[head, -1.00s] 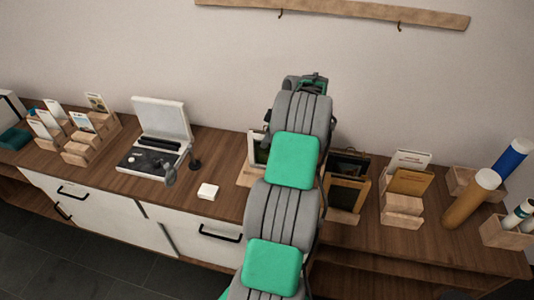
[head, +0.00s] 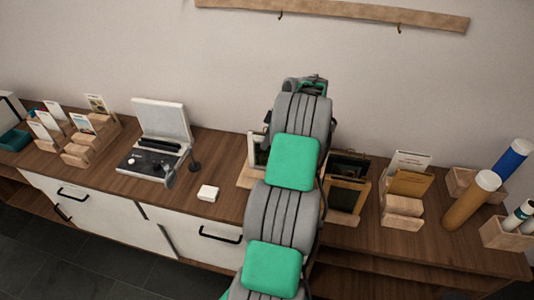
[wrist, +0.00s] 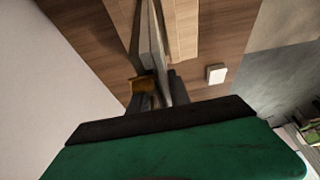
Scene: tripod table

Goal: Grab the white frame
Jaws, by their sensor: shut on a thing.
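The white frame (head: 254,153) stands in a light wooden holder (head: 246,180) on the brown wooden top. In the head view my arm covers most of it, and only its left side shows. In the wrist view a thin upright panel, seen edge-on (wrist: 158,55), runs down between the fingers of my gripper (wrist: 160,92). My gripper is shut on this panel, which appears to be the white frame. The frame's lower edge lies close to the wooden holder (wrist: 182,30), and I cannot tell whether they touch. In the head view my fingers are hidden behind my arm.
Right of my arm stand dark frames in a wooden holder (head: 346,190) and a card holder (head: 402,205). Poster tubes (head: 470,200) stand far right. A white box (head: 208,192) and an open record player (head: 155,150) are left. The wall is close behind.

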